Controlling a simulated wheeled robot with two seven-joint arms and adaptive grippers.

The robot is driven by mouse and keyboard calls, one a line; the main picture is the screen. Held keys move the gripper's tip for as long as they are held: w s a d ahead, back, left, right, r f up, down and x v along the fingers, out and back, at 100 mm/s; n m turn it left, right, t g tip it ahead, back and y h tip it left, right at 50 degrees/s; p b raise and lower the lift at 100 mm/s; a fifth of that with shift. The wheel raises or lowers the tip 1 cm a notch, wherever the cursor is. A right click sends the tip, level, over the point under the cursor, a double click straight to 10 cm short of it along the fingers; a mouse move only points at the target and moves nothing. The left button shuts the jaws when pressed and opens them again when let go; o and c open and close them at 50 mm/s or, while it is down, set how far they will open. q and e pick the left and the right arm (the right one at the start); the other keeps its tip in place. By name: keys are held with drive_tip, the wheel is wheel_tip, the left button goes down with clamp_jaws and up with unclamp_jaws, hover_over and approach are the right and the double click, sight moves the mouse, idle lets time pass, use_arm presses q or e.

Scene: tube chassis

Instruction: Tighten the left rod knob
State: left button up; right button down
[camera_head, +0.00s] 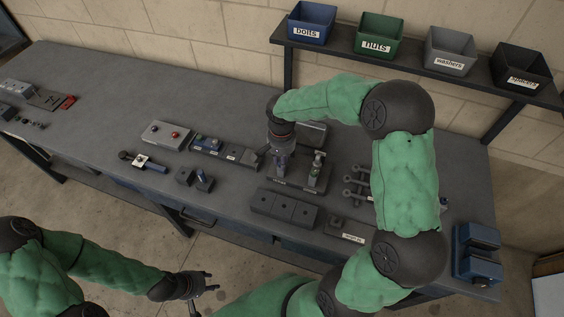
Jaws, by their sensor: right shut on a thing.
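A dark base plate (297,187) on the bench carries two upright parts side by side.
A dark block (284,208) lies in front. Labelled bins (379,36) stand on the back shelf. The bench's left middle is clear.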

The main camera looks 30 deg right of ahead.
drive_tip(key=m, duration=0.1)
drive_tip(key=m+b, duration=0.1)
drive_tip(key=m, duration=0.1)
drive_tip(key=shift+s+a+f+m, duration=0.15)
drive_tip(key=shift+a+f+m, duration=0.05)
drive_tip(key=shift+m, duration=0.1)
drive_tip(key=shift+r+m+b, duration=0.1)
drive_tip(key=shift+m+b, duration=0.45)
drive_tip(key=shift+m, duration=0.85)
drive_tip(key=shift+w+r, duration=0.1)
drive_tip(key=shift+w, duration=0.1)
drive_tip(key=c, duration=1.1)
unclamp_jaws()
drive_tip(key=shift+a, duration=0.1)
drive_tip(key=shift+r, duration=0.1)
drive_tip(key=shift+r, duration=0.3)
wheel_tip(320, 180, up, 11)
drive_tip(key=shift+r, duration=0.15)
